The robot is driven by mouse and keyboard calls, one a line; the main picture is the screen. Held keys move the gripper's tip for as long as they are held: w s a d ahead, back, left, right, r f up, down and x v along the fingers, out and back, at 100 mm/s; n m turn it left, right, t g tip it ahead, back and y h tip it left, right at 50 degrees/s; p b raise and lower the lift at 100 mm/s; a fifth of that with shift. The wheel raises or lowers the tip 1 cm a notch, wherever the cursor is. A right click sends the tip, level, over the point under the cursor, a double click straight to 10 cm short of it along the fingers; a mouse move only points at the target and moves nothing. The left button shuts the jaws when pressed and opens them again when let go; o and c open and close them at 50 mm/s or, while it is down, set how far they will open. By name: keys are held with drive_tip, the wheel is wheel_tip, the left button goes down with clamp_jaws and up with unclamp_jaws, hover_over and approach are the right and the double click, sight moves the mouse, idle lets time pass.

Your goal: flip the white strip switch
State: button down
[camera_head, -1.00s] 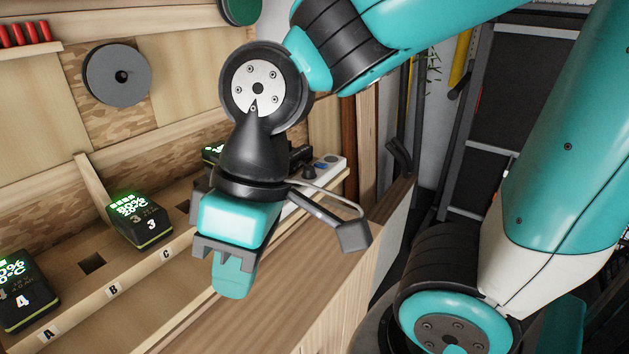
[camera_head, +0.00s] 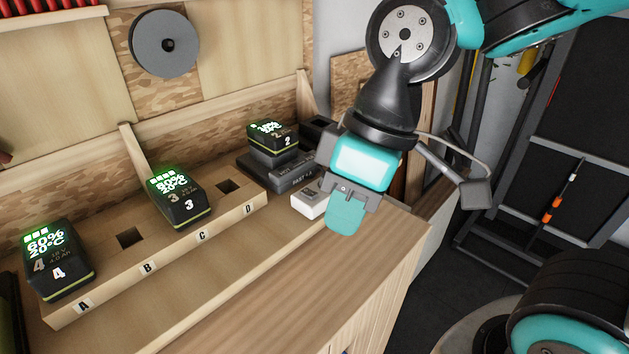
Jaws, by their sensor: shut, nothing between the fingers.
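The white power strip (camera_head: 309,203) lies on the bench near its right end, right of the black charger. Only its near white end shows; my gripper hides the rest, and its switch cannot be seen. My gripper (camera_head: 345,217) points down in front of the strip, with its teal fingers together and nothing between them. I cannot tell whether it touches the strip.
A wooden rack holds battery 4 (camera_head: 58,258) at A and battery 3 (camera_head: 178,199) at C; slots B and D are empty. Battery 2 (camera_head: 272,142) sits on the black charger (camera_head: 285,171). The bench front (camera_head: 300,285) is clear.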

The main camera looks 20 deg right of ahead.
drive_tip(key=w+d+r+n+h, duration=0.2)
drive_tip(key=w+n, duration=0.4)
drive_tip(key=w, duration=0.4)
drive_tip(key=r+n+g+h, duration=0.1)
drive_tip(key=r+n+h, duration=0.1)
drive_tip(key=n, duration=0.6)
hover_over(314, 194)
drive_tip(key=w, duration=0.2)
drive_tip(key=shift+a+f, duration=0.1)
drive_tip(key=shift+a, duration=0.25)
drive_tip(key=shift+f+p, duration=0.1)
drive_tip(key=shift+p, duration=0.2)
drive_tip(key=f+p, duration=0.1)
drive_tip(key=f, duration=0.3)
drive_tip(key=s+f+p, duration=0.1)
drive_tip(key=f, duration=0.4)
drive_tip(key=f+p, duration=0.1)
drive_tip(key=f, duration=0.3)
drive_tip(key=shift+s+d+f, duration=0.3)
drive_tip(key=shift+s+f, duration=0.05)
drive_tip(key=shift+f, duration=0.05)
drive_tip(key=shift+s+f, duration=0.15)
drive_tip(key=shift+f, duration=0.15)
